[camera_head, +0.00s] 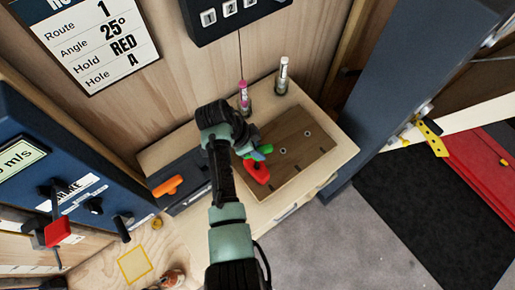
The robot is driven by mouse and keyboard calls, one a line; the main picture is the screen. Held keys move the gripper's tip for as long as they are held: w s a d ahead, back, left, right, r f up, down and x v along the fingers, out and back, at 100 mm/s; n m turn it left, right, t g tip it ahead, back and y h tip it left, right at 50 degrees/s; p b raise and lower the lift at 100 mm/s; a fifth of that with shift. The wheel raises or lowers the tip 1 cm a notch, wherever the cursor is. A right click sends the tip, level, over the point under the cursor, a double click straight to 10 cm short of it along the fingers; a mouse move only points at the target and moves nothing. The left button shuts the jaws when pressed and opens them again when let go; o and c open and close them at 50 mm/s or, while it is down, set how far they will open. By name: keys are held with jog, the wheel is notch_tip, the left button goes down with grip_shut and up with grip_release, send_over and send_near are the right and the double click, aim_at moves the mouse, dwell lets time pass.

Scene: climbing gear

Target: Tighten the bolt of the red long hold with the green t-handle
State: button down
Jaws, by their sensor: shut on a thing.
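The red long hold (257,173) lies on a brown wooden panel (300,150) with several small bolt holes, set in a pale wooden frame. The green t-handle (262,150) is just above the hold in the picture. My gripper (249,150) is at the t-handle, shut on it, and my arm covers much of this spot from above. The lower end of the t-handle and the hold's bolt are hidden, so I cannot tell whether they meet.
An orange handle (167,185) rests on a dark box to the left. Two small bottles, one pink-capped (243,96) and one white-capped (282,77), stand behind the panel. A blue cabinet (40,165) with a red knob is at left. A dark post (400,95) rises at right.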

jog(key=shift+s, duration=0.15)
jog(key=shift+r+p, duration=1.4)
jog(key=shift+r, duration=0.1)
